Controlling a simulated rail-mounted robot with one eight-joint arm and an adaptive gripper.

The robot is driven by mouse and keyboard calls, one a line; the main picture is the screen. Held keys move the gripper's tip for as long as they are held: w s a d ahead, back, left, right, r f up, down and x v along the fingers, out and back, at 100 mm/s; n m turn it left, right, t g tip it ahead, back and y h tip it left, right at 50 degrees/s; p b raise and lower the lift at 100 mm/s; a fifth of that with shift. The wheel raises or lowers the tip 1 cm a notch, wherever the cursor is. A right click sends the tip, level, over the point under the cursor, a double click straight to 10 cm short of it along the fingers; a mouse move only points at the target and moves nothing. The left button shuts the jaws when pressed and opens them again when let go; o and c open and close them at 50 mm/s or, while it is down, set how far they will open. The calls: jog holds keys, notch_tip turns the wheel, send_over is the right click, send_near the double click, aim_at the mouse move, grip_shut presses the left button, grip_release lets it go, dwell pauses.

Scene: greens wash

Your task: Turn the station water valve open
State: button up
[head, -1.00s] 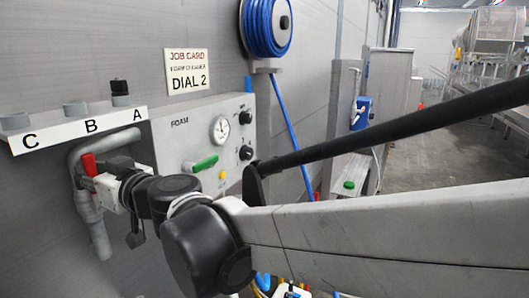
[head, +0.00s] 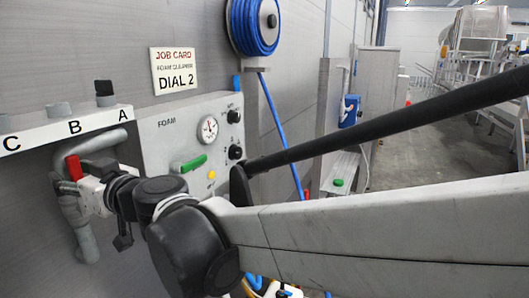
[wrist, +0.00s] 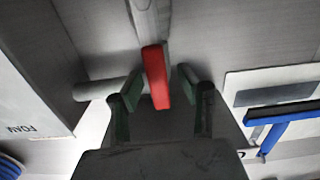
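The station water valve has a red lever handle (head: 74,167) on a grey pipe (head: 88,245) at the left of the head view, below the shelf labelled A, B, C. In the wrist view the red handle (wrist: 154,76) stands upright in the picture, between the fingers of my gripper (wrist: 160,84). The fingers are apart, with a gap seen on each side of the handle. Whether the handle is deep between them I cannot tell. In the head view my gripper (head: 88,187) is beside the valve, and its wrist partly hides the fingers and valve body.
The foam panel (head: 150,150) with a gauge, dials and a green handle (head: 191,163) is right of the valve. The lettered shelf (head: 45,133) juts out above. A blue hose reel (head: 254,27) hangs behind. A blue-edged thing (wrist: 285,112) is on the right in the wrist view.

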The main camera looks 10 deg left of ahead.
jog(key=v, duration=1.2)
